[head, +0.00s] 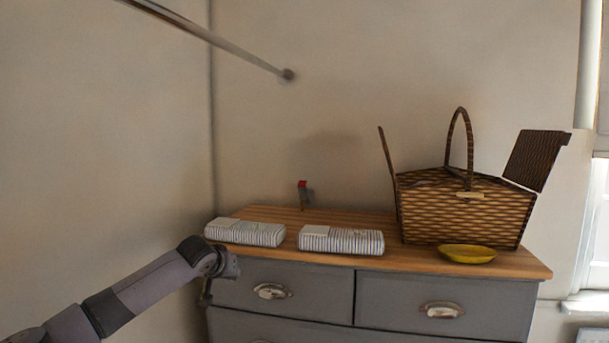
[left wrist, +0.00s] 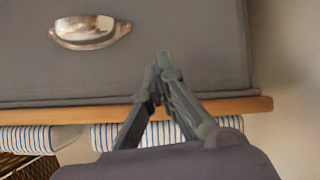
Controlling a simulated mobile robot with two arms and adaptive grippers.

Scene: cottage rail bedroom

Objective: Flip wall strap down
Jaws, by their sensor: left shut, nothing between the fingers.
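A small upright piece with a red top and a grey part beside it (head: 304,193) shows against the wall at the back of the dresser top; it may be the wall strap, but it is too small to be sure. My left gripper (head: 206,292) is at the dresser's left front corner, below the top's edge and well apart from that piece. In the left wrist view my left gripper (left wrist: 161,62) has its fingertips together, empty, before the grey drawer front. The strap does not show there. My right gripper is not in view.
The grey dresser (head: 447,291) has a wooden top (head: 400,262). On it are two striped folded cloths (head: 245,233) (head: 341,241), an open wicker basket (head: 463,213) and a yellow dish (head: 467,254). A rail (head: 215,40) runs overhead. Drawer handles (left wrist: 90,32) stick out.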

